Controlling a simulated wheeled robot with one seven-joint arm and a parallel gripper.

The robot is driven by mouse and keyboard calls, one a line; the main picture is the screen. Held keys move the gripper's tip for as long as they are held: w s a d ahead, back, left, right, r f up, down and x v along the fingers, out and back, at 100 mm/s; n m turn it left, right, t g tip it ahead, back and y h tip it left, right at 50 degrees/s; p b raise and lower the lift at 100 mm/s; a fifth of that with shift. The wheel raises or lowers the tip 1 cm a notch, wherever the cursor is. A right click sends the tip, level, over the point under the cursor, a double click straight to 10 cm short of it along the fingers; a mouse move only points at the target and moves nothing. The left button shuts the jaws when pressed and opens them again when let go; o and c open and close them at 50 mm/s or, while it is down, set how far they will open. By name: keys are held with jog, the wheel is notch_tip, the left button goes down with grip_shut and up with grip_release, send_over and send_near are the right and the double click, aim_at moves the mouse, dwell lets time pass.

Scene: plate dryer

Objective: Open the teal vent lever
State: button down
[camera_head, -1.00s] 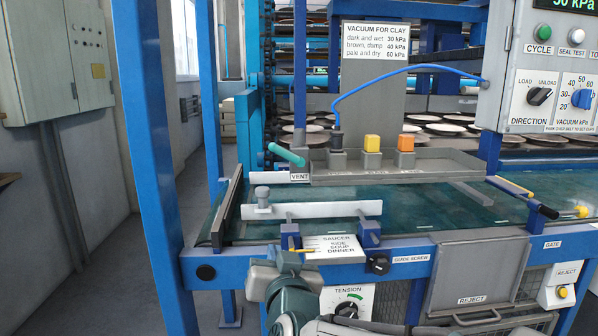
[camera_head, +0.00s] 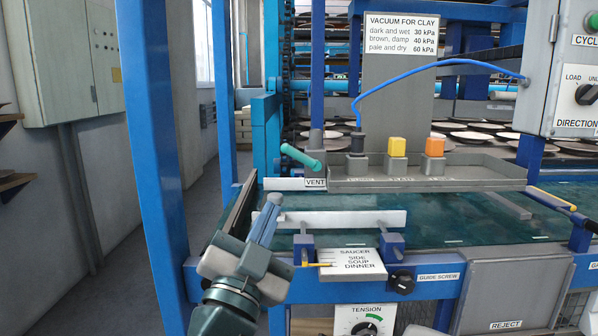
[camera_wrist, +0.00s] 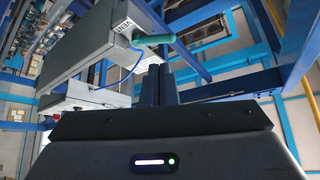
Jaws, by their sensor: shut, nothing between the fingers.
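The teal vent lever (camera_head: 301,157) sticks out up and to the left from a grey post at the left end of the grey tray, above the VENT label (camera_head: 315,182). In the wrist view the lever (camera_wrist: 154,40) shows at the upper middle, beside the same label. My gripper (camera_head: 272,203) is shut and empty, its fingers pointing up and slightly right. In the head view it appears below and left of the lever, clear of it. The exact gap in depth is hard to tell.
The grey tray (camera_head: 470,184) also carries a black plug with a blue hose (camera_head: 430,68), a yellow block (camera_head: 397,147) and an orange block (camera_head: 434,146). A white guide bar (camera_head: 350,219) crosses the green belt (camera_head: 450,215). A blue post (camera_head: 150,130) stands left.

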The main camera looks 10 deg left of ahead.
aim_at(295, 158)
jog(key=b+x, duration=0.1)
jog(key=x, duration=0.9)
jog(key=shift+w, duration=0.25)
jog(key=shift+d+r+m+h, duration=0.2)
jog(key=shift+m+h, duration=0.1)
jog(key=shift+h, duration=0.1)
